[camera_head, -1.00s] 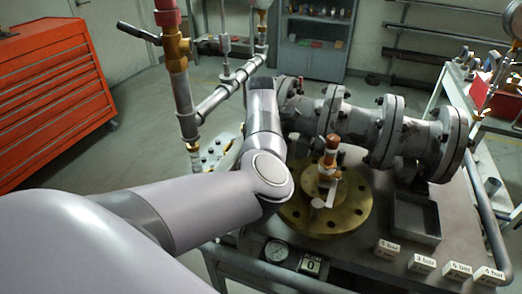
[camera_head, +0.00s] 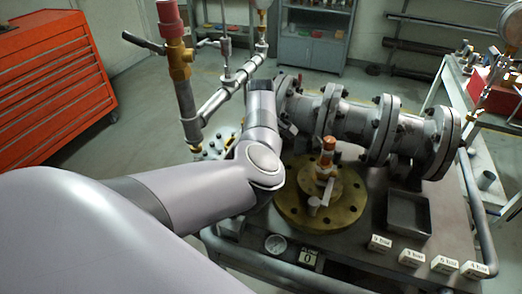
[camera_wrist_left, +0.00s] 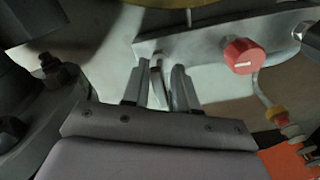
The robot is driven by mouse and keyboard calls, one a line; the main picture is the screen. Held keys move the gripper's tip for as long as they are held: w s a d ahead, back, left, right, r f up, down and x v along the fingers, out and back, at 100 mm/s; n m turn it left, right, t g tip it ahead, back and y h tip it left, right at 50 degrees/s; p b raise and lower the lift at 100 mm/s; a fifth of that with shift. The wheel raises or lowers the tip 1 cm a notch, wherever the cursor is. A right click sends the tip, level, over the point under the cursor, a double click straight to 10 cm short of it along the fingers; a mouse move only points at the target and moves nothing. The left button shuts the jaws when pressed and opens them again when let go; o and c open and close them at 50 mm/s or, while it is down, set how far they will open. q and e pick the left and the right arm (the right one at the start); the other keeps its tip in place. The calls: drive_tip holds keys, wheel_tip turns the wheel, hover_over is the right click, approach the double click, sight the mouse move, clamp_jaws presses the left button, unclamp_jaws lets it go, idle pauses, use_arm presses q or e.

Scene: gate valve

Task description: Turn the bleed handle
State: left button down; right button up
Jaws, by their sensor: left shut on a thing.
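My left gripper (camera_wrist_left: 158,88) shows in the left wrist view, with its two fingers around a thin, pale grey metal piece (camera_wrist_left: 156,82). The gripper is shut on this piece, which looks like the bleed handle; its far end is partly hidden. A grey metal plate or arm (camera_wrist_left: 205,42) with a red round knob (camera_wrist_left: 243,56) lies just beyond the fingers. In the head view my left arm reaches toward the flanged pipe (camera_head: 350,124), and its gripper is hidden there behind my own arm. My right gripper is in neither view.
A brass flange (camera_head: 337,213) lies on the cart top (camera_head: 372,222) near my arm, with an empty dark tray (camera_head: 409,215) to its right. Several pressure label blocks (camera_head: 411,257) line the front edge. An upright pipe with a lever (camera_head: 143,42) stands left of my forearm.

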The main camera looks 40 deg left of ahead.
use_arm(q)
drive_tip(key=c, duration=1.8)
unclamp_jaws()
drive_tip(key=shift+m, duration=1)
drive_tip(key=o, duration=1)
drive_tip(key=shift+r+b, duration=0.5)
drive_tip(key=shift+r, duration=3.1)
drive_tip(key=shift+d, duration=0.1)
